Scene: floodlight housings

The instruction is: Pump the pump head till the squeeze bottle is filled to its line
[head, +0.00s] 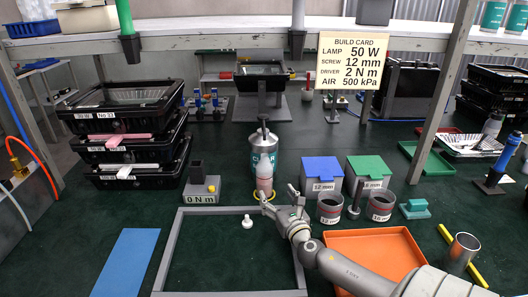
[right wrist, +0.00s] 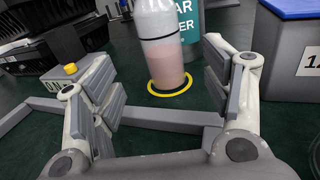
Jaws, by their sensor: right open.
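The squeeze bottle (head: 264,181) stands upright in a yellow ring on the dark green bench, with pink liquid in its lower part. In the right wrist view the bottle (right wrist: 161,55) has a thin dark line around it, with the pink close below; the exact level is hard to tell. The silver can (head: 263,157) with a teal label stands right behind it, topped by the dark pump head (head: 262,132). My right gripper (head: 280,198) is open and empty, in front of the bottle and apart from it. My left gripper is out of view.
A grey frame (head: 178,245) lies in front, with a small white piece (head: 247,221) inside. A grey 0 N m block (head: 201,189) stands left, blue-lidded (head: 322,168) and green-lidded (head: 370,167) boxes right. Stacked black trays (head: 130,138) are at left, an orange tray (head: 375,250) at right.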

